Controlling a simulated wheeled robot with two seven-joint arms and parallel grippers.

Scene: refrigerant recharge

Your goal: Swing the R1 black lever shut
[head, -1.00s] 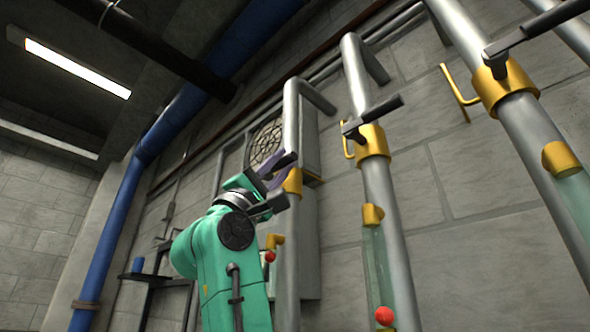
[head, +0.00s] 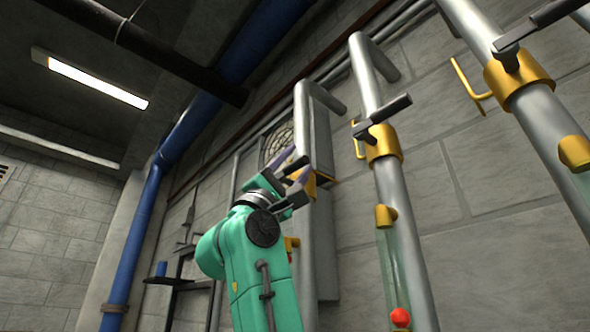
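Three grey pipes carry yellow valves with black levers. The leftmost valve (head: 310,187) is partly covered by my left gripper (head: 297,178). The gripper's fingers look spread, with a gap between them, close around or beside that valve's black lever (head: 297,165); I cannot tell whether they touch it. The middle valve (head: 383,144) has its black lever (head: 383,117) sticking out, slanting up to the right. The right valve (head: 517,75) has a similar lever (head: 540,23), cut by the frame edge. No R1 label is readable. My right gripper is out of view.
Sight glasses run below the valves; a red ball (head: 400,317) shows in the middle one. A round grille (head: 279,146) sits behind the leftmost pipe. A blue pipe (head: 135,240) runs down at the left. Open room lies left of my arm.

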